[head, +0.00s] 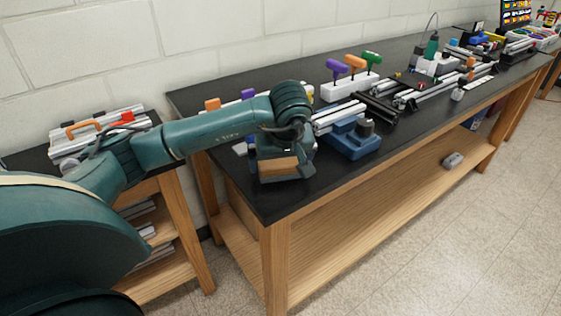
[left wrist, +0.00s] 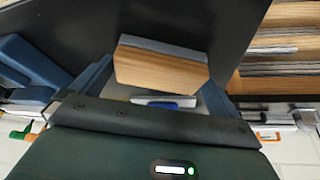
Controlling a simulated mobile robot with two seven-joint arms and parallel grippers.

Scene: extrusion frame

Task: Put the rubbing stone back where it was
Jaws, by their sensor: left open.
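The rubbing stone (head: 279,168), a block with a tan wood-like part and a grey layer, is at the near left corner of the black bench top (head: 236,178). In the left wrist view the rubbing stone (left wrist: 160,68) is close in front of the palm, between the blue-grey fingers. My left gripper (head: 285,160) is open and low over the bench at the stone. The fingers partly hide the stone's sides; I cannot tell whether they touch it. My right gripper is out of view.
A blue device (head: 352,140) stands just right of the gripper. A white rack (head: 350,85) with coloured handles stands behind it. Aluminium rails (head: 435,90) lie farther along the bench. A side cabinet (head: 165,200) stands left. The bench's front edge is close to the stone.

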